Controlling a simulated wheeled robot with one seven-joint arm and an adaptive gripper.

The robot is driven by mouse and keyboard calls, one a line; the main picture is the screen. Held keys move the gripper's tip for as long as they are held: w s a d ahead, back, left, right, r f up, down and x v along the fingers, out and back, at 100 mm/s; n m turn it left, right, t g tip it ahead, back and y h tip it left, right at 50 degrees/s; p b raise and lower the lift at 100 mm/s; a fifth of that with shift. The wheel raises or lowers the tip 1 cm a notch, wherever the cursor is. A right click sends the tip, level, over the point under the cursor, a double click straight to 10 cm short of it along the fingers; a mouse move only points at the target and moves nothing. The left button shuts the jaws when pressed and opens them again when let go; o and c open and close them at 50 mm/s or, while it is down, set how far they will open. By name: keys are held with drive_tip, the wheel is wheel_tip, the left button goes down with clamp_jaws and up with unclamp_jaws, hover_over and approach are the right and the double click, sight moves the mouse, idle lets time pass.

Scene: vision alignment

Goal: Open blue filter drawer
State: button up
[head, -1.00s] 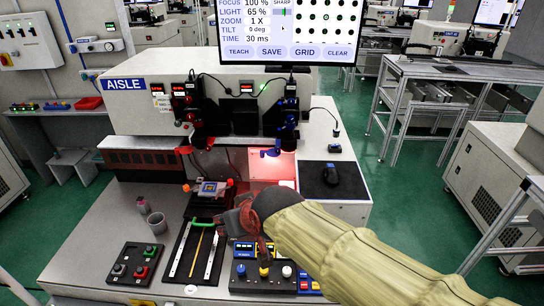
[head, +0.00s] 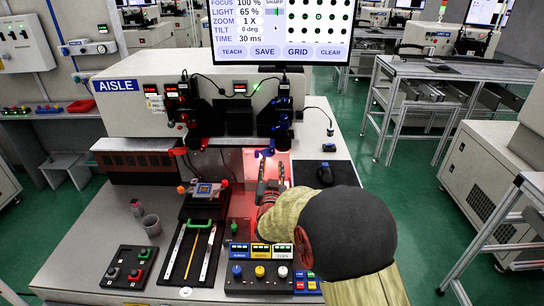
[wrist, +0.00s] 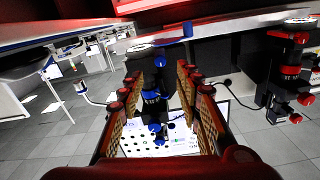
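A blue tab (head: 264,152), which looks like the blue filter drawer, sticks out at the bottom of the right-hand black camera unit (head: 284,118) with blue rings. It also shows in the wrist view (wrist: 187,30), beyond the fingertips. Whether it is pulled out at all cannot be told. My gripper (head: 271,174) is in the red-lit bay below and in front of that unit, fingers pointing up and back. In the wrist view my gripper (wrist: 156,78) is open and empty, its two fingers framing the blue-ringed unit. No contact shows.
A left-hand unit with red rings (head: 183,115) hangs beside it. The monitor (head: 270,50) is above. On the bench are a slide fixture (head: 193,250), a button panel (head: 272,283), a grey cup (head: 151,225) and a mouse (head: 326,173). Cables hang around the units.

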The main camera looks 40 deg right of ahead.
sight(272, 152)
drive_tip(key=b+x, duration=0.1)
drive_tip(key=x, duration=0.6)
drive_tip(key=shift+w+d+b, duration=0.1)
drive_tip(key=shift+w+b, duration=0.05)
drive_tip(key=shift+b, duration=0.25)
drive_tip(key=shift+c, duration=0.4)
drive_tip(key=c, duration=0.7)
clamp_jaws()
